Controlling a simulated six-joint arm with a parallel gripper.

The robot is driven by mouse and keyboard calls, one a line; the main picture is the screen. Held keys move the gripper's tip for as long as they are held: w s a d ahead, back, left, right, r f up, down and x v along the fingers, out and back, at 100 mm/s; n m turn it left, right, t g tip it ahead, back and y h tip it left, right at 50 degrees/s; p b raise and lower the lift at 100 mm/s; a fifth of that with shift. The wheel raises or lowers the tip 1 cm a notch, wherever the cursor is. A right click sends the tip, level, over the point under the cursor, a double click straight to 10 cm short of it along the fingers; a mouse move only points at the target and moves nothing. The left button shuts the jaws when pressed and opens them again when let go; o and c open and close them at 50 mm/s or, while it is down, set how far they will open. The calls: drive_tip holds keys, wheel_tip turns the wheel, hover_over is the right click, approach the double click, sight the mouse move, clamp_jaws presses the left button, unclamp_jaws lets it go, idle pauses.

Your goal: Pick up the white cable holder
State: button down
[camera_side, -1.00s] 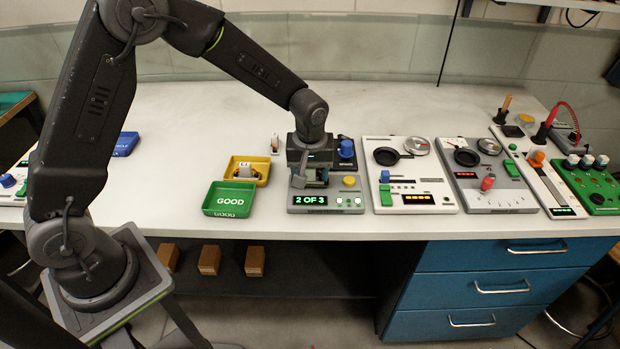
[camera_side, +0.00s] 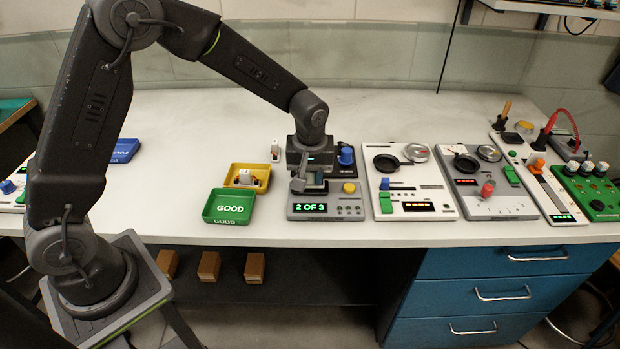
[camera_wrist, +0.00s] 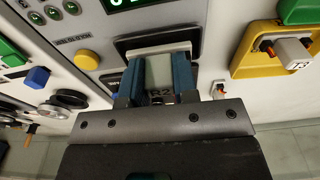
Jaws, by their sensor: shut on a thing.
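My gripper (camera_wrist: 160,85) is shut on a small pale block, which I take to be the white cable holder (camera_wrist: 159,72). It looks light grey-white between two blue-grey fingers, with dark marking at its lower end. In the side view my gripper (camera_side: 309,184) is low over the grey station (camera_side: 326,215), whose display reads "2 OF 3". The block is over a dark recess on that station; I cannot tell whether it touches. The fingers hide much of its sides.
A yellow tray (camera_side: 262,168) holds a white piece (camera_side: 245,176), with a green GOOD tray (camera_side: 229,208) in front. A small white and orange piece (camera_side: 275,152) stands behind. A yellow button (camera_side: 349,188) and blue knob (camera_side: 346,156) are close by. More stations stand right.

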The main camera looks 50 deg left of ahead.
wheel_tip(320, 180, up, 3)
drive_tip(key=shift+r, duration=0.1)
drive_tip(key=s+a+r, duration=0.4)
drive_tip(key=a+r, duration=0.2)
drive_tip(key=a, duration=0.4)
drive_tip(key=shift+m, duration=0.3)
drive_tip(key=shift+s+a+f, duration=0.3)
drive_tip(key=shift+a+f, duration=0.65)
drive_tip(key=shift+f, duration=0.95)
drive_tip(key=shift+s+a+f, duration=0.35)
drive_tip(key=shift+a+f, duration=0.6)
drive_tip(key=shift+f, duration=1)
drive_tip(key=shift+s+a+f, duration=0.3)
drive_tip(key=shift+a+f, duration=0.65)
drive_tip(key=shift+f, duration=0.95)
drive_tip(key=shift+f, duration=0.2)
drive_tip(key=c, duration=0.8)
unclamp_jaws()
drive_tip(key=c, duration=0.3)
